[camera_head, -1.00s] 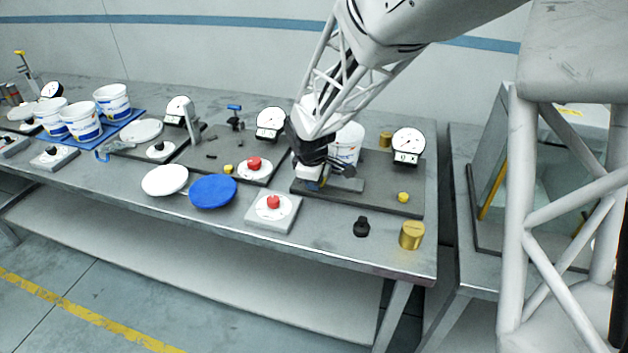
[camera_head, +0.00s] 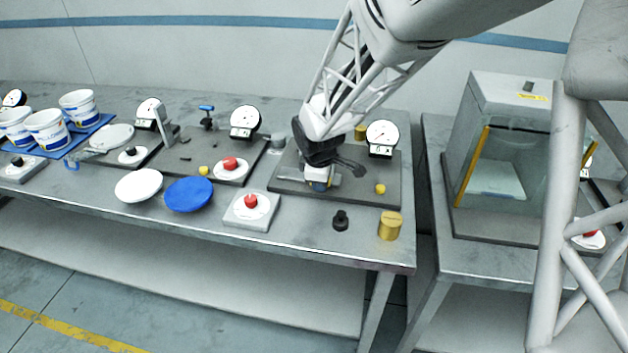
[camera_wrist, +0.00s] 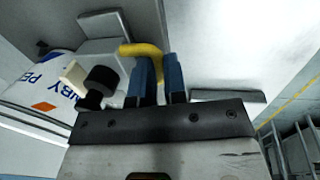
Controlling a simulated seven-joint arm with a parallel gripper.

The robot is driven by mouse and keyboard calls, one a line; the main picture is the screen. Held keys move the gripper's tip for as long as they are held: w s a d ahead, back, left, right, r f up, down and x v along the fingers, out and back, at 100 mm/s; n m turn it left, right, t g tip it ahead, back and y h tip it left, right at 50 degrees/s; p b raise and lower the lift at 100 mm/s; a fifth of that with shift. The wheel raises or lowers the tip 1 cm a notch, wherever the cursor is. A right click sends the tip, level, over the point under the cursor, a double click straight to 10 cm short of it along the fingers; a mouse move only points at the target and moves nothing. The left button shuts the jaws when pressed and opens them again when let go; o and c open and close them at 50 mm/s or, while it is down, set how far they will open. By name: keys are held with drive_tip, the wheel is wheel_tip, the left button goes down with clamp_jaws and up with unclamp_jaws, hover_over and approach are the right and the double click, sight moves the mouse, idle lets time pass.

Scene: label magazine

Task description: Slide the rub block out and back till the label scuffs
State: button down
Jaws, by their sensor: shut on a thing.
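The arm hides the tub in the head view. I cannot tell whether block and label touch, nor any scuffing.
A black knob (camera_wrist: 103,79) stands close left of my fingers. A dial gauge (camera_head: 382,136) and a small yellow knob (camera_head: 380,189) are on the plate's right side. A black weight (camera_head: 341,220) and a brass weight (camera_head: 389,228) stand in front. A glass-fronted cabinet (camera_head: 505,150) is right.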

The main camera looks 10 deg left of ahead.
drive_tip(key=c, duration=1.2)
unclamp_jaws()
drive_tip(key=shift+o, duration=0.2)
wheel_tip(320, 180, up, 8)
drive_tip(key=s, duration=0.1)
drive_tip(key=shift+s+f, duration=0.15)
drive_tip(key=shift+s, duration=0.1)
